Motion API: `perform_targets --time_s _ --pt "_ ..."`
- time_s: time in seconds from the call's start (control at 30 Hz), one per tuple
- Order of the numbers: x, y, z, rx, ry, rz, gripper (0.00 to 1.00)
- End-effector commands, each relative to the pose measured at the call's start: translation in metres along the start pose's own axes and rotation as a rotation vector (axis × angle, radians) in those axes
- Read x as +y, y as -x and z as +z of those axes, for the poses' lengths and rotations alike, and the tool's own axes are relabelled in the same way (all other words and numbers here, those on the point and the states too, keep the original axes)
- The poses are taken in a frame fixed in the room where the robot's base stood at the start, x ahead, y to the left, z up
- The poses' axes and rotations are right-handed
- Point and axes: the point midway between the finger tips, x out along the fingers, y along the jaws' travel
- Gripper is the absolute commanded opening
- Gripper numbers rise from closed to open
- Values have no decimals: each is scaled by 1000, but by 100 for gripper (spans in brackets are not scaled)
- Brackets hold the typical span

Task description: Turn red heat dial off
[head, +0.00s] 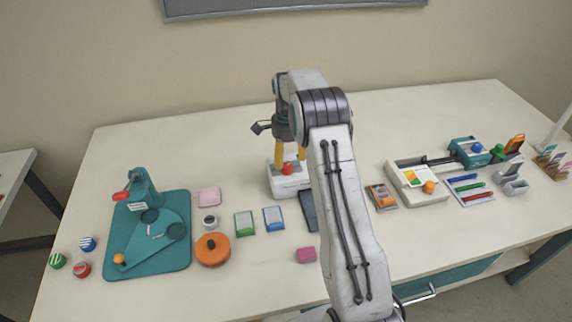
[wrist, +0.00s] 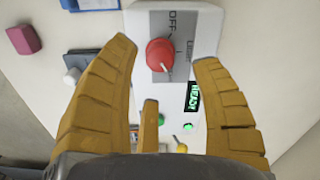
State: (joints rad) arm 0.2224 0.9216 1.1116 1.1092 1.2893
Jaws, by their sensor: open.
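The red heat dial (wrist: 160,54) sits on a grey label plate (wrist: 183,22) of a white machine (wrist: 208,20). The words OFF and LIGHT are printed beside the dial; I cannot tell clearly which mark it points to. In the head view the dial (head: 288,168) shows on top of the white machine (head: 285,187), below my fingers. My gripper (head: 290,157) is open, its yellow fingers pointing down over the dial. In the wrist view my gripper's fingertips (wrist: 165,51) are on either side of the dial, apart from it. Contact is not visible.
A green-lit display (wrist: 192,97), seeming to read READY, and a green button (wrist: 188,127) lie near the dial. A dark slab (head: 308,209) lies beside the machine. A teal press (head: 150,235) stands left, a cream device (head: 416,182) right. The table behind the machine is clear.

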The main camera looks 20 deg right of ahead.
Motion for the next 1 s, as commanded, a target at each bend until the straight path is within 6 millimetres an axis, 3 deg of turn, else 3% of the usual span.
perform_targets --time_s 0.3,0.8,1.0 --pt "0 -34 0 -1 2 2 59" --pt "0 -44 0 0 3 -1 61" --pt "0 -44 0 0 3 -1 43"
